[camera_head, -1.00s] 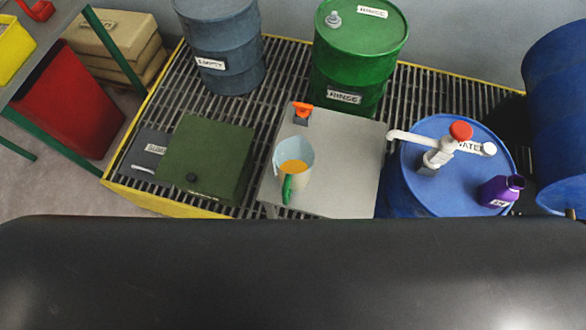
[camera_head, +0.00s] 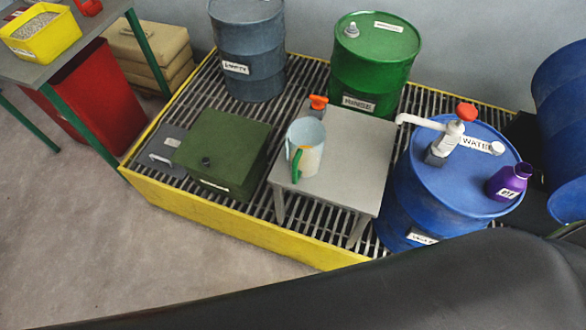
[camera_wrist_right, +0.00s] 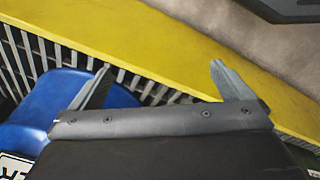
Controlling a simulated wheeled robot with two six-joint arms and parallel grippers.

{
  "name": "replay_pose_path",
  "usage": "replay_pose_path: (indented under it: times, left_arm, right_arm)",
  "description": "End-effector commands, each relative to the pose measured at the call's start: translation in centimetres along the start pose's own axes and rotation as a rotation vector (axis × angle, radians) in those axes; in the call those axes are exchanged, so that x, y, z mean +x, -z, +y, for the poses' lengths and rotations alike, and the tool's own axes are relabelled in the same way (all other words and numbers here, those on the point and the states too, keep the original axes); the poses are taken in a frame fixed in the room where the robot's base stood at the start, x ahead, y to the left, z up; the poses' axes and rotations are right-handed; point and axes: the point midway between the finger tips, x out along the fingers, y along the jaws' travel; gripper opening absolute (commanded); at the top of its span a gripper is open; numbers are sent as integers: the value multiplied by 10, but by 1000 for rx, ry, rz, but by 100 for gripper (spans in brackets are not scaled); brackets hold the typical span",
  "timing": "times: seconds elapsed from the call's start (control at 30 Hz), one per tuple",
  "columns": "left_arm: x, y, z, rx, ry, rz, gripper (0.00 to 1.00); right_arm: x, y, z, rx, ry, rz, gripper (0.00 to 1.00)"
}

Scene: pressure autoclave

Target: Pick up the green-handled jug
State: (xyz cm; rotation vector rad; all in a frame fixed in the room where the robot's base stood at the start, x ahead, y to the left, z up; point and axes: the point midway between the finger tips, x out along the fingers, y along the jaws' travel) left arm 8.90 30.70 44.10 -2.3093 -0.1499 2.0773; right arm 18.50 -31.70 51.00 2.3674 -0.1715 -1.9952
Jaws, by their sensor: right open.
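The green-handled jug (camera_head: 308,146) is pale and stands upright on a small grey table (camera_head: 350,150) in the head view. Its green handle (camera_head: 297,166) faces the front left. No gripper touches it. In the right wrist view my right gripper (camera_wrist_right: 160,82) is open and empty, with its two fingers spread apart. It is above the yellow edge (camera_wrist_right: 150,45) of the grating, near a blue drum (camera_wrist_right: 50,105). The jug is not in the right wrist view. My left gripper is not in view.
An orange-topped item (camera_head: 318,103) stands behind the jug. A green box (camera_head: 222,150) is left of the table. A blue drum (camera_head: 425,205) with a white pump (camera_head: 448,140) and purple bottle (camera_head: 507,182) stands right. Green (camera_head: 375,65) and grey (camera_head: 247,55) drums stand behind. Floor at front left is clear.

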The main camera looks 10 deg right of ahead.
Motion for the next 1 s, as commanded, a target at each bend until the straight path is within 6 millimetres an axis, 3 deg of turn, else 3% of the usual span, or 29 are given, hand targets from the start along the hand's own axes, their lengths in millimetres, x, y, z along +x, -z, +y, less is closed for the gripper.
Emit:
replay_pose_path:
  times: [0.03, 0.27, 0.6, 0.73, 1.0]
  left_arm:
    - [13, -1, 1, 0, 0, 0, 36]
    - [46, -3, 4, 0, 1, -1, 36]
    - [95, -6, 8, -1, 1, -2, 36]
    - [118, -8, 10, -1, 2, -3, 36]
    - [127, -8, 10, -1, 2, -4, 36]
  right_arm:
    - [2, 10, 0, 1, -2, 12, 100]
    - [-26, 55, 3, 5, -11, 51, 100]
    - [-95, 100, -4, 82, 42, 140, 100]
    - [-128, 118, -28, 218, 202, 213, 100]
    - [-179, 158, -88, 657, 725, 211, 100]
